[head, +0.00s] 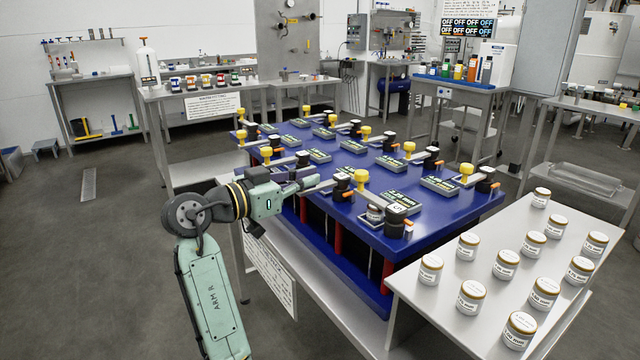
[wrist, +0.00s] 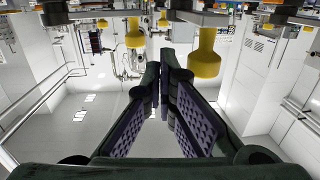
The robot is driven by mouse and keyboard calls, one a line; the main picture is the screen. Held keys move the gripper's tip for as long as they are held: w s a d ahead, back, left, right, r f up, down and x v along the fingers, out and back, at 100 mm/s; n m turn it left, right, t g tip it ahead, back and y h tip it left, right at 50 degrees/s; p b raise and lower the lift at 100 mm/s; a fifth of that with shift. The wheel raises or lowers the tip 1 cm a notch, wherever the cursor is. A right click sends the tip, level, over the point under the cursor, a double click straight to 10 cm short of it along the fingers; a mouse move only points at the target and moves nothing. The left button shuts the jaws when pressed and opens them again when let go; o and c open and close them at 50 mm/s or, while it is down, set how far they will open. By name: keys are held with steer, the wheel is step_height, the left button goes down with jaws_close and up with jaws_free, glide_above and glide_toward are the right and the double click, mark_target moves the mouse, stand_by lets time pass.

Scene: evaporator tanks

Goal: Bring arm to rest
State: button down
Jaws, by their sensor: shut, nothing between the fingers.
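My green arm rises at the left of the head view and bends over toward the blue bench. My gripper (head: 312,181) points right, at the near left edge of the blue bench (head: 345,235), close to its devices. In the wrist view my gripper (wrist: 168,62) has its dark fingers together at the tips, with nothing between them. A yellow knob (wrist: 204,55) shows right of the fingertips and another yellow knob (wrist: 135,35) to their left. Whether the fingers touch any device cannot be told.
Yellow-knobbed devices and labelled plates (head: 403,198) cover the blue bench. Several white jars with gold lids (head: 471,296) stand on the grey table (head: 420,288) at the right. A sign (head: 270,275) hangs at the near side. Open floor (head: 85,270) lies left.

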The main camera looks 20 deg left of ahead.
steer(key=a+b+v, duration=0.1)
steer(key=v, duration=0.5)
steer(key=shift+w, duration=0.4)
